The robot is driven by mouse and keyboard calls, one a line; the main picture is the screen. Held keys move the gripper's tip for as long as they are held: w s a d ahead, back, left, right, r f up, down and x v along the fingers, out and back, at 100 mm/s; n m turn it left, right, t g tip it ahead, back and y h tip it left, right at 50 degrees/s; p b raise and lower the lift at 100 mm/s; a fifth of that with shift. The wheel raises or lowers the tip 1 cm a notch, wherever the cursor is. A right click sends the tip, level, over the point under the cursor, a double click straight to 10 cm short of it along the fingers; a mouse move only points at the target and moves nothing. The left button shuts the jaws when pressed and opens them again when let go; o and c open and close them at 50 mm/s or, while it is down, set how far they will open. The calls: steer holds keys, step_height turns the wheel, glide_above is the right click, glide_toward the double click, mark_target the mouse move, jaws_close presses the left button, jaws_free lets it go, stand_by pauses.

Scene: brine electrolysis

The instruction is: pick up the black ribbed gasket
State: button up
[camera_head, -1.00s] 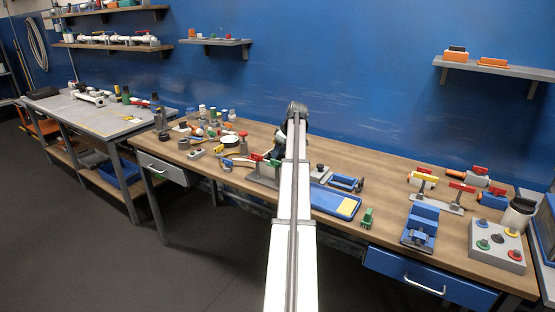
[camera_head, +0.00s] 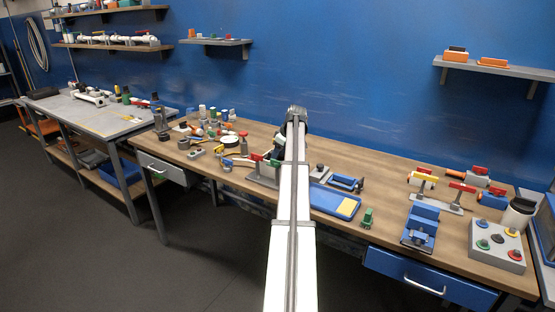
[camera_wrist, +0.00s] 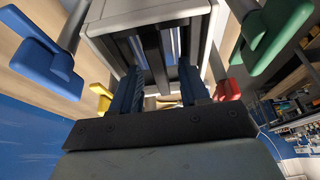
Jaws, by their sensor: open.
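I cannot pick out the black ribbed gasket for certain in either view. In the head view the small dark items among the clutter at the left of the bench are too small to tell apart, and my arm covers part of the bench. My gripper (camera_wrist: 157,88) shows in the wrist view with its two dark blue ribbed fingers apart. A grey frame-like block with dark bars lies beyond and between the fingers. No gasket is visible between them. In the head view my gripper is mostly hidden behind my arm.
In the wrist view, blue (camera_wrist: 45,55), green (camera_wrist: 275,35), yellow (camera_wrist: 102,95) and red (camera_wrist: 228,90) handles surround the fingers. In the head view, a blue tray (camera_head: 330,203), a blue vise (camera_head: 420,228) and a button box (camera_head: 493,247) stand on the wooden bench (camera_head: 385,190).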

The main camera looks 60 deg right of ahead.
jaws_close()
stand_by(0.4)
steer(key=shift+r, duration=0.15)
